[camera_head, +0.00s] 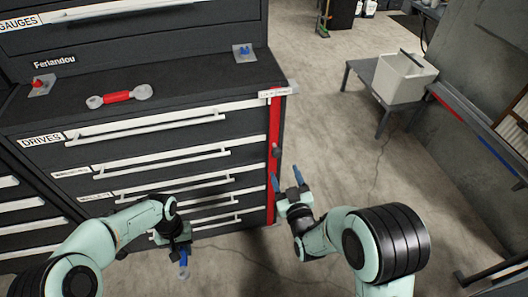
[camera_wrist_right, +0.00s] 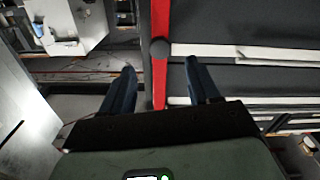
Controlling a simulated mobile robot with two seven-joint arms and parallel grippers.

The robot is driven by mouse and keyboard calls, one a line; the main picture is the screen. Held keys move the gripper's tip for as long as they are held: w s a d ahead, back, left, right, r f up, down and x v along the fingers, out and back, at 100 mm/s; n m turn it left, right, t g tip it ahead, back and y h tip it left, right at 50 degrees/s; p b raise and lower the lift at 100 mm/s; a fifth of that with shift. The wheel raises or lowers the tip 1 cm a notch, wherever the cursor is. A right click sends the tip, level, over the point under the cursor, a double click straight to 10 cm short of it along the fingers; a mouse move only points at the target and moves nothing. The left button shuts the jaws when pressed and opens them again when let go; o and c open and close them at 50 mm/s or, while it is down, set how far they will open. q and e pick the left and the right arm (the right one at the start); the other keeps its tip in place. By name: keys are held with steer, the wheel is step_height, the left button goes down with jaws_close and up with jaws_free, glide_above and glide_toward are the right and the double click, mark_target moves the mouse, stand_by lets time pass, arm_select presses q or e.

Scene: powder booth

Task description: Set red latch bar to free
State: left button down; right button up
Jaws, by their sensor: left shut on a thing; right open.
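The red latch bar (camera_head: 273,170) stands upright along the right front edge of the dark drawer cabinet. A dark round knob (camera_head: 276,151) sits on it. In the right wrist view the bar (camera_wrist_right: 160,82) and its knob (camera_wrist_right: 160,50) appear between my fingers, beyond the tips. My right gripper (camera_head: 287,180) is open and empty, just right of the bar and below the knob. It also shows in the right wrist view (camera_wrist_right: 160,78). My left gripper (camera_head: 184,262) is low before the cabinet, pointing down, its fingers together; what it holds cannot be made out.
The cabinet (camera_head: 180,92) has several drawers with long pale handles. A red-handled wrench (camera_head: 118,97) lies on its ledge. A white label (camera_head: 276,93) marks the bar's top. A bench (camera_head: 372,90) with a white bin (camera_head: 402,76) stands right. Floor between is clear.

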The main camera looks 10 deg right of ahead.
arm_select(q)
step_height(320, 180, down, 2)
steer(key=shift+w+f+b, duration=0.1)
steer(key=shift+b, duration=0.8)
arm_select(e)
steer(key=w, duration=1)
steer(key=shift+w+a, duration=0.15)
steer(key=shift+w, duration=0.2)
jaws_close()
arm_select(q)
steer(key=shift+f+b, duration=0.35)
steer(key=shift+f, duration=0.1)
arm_select(e)
steer(key=shift+d, duration=2.05)
jaws_free()
arm_select(q)
step_height(320, 180, up, 2)
steer(key=shift+r+p, duration=0.25)
steer(key=shift+p, duration=0.75)
arm_select(e)
glide_toward(278, 156)
steer(key=d, duration=0.4)
steer(key=shift+w+d, duration=0.15)
steer(key=shift+w, duration=0.05)
